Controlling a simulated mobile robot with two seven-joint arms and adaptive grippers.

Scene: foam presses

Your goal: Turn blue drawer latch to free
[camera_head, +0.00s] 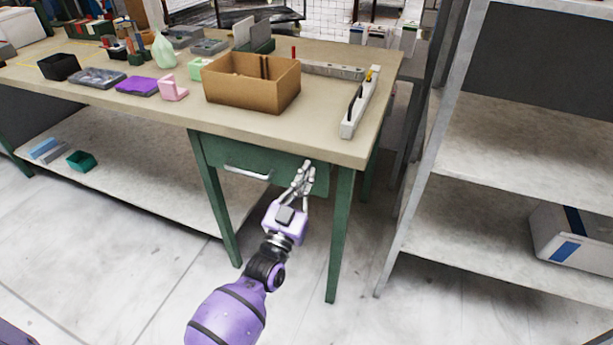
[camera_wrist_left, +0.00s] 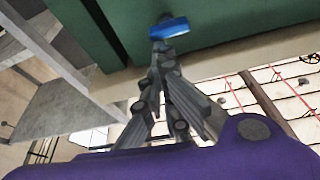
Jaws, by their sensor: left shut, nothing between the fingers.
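The green drawer (camera_head: 236,160) with a pale bar handle (camera_head: 247,174) sits under the bench top and looks closed. The blue latch (camera_wrist_left: 169,28) shows in the left wrist view as a small blue bar on the green drawer front (camera_wrist_left: 225,18). My left gripper (camera_head: 306,166) is at the right part of the drawer front, its fingers pointing at it. In the wrist view its shut, empty fingertips (camera_wrist_left: 160,45) are right at the latch; I cannot tell whether they touch it. In the head view the fingers hide the latch. My right gripper is not in view.
The bench top (camera_head: 330,140) overhangs the drawer, and a green leg (camera_head: 341,235) stands just right of my gripper. A cardboard box (camera_head: 250,95) and small trays are on the bench. A metal shelf (camera_head: 480,195) stands at the right. The floor in front is clear.

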